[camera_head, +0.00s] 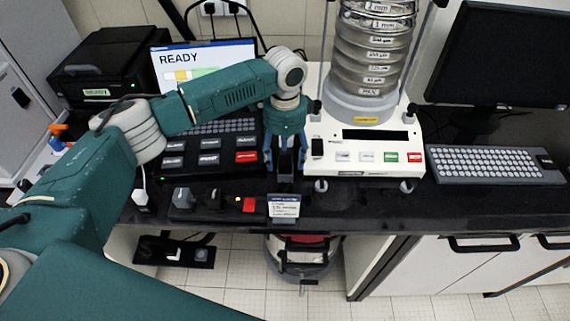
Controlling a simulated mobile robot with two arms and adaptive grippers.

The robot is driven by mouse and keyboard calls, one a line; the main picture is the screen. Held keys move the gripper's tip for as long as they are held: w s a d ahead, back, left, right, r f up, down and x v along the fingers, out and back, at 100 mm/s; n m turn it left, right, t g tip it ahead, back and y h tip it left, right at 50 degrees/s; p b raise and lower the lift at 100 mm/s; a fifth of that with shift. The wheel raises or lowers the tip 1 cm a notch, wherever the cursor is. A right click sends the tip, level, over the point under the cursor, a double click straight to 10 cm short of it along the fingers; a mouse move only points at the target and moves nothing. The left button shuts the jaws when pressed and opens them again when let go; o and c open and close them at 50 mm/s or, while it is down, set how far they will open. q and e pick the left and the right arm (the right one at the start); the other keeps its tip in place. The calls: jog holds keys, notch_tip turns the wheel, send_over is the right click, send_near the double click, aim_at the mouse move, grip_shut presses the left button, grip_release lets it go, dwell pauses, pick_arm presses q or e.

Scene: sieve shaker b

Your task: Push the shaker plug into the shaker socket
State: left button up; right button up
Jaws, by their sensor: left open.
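My left gripper (287,172) points down over the black bench, at the left front corner of the sieve shaker (367,147). It is open, and I see nothing held in it; the gap between its fingers is dark. A small white plug-like piece (140,197) with a thin cable is at the bench's left front, far from the gripper; I cannot tell whether it is the shaker plug. A wall outlet (222,7) with black cables is at the top. A dark power strip (175,252) lies below the bench. Which of these is the shaker socket is unclear. My right gripper is not in view.
A button panel (212,155), a READY screen (205,62) and a black printer (110,68) stand left. A keyboard (492,165) lies right.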

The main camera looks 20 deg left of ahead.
aim_at(285, 159)
pick_arm(q)
notch_tip(285, 159, up, 10)
jog(key=shift+f, duration=0.25)
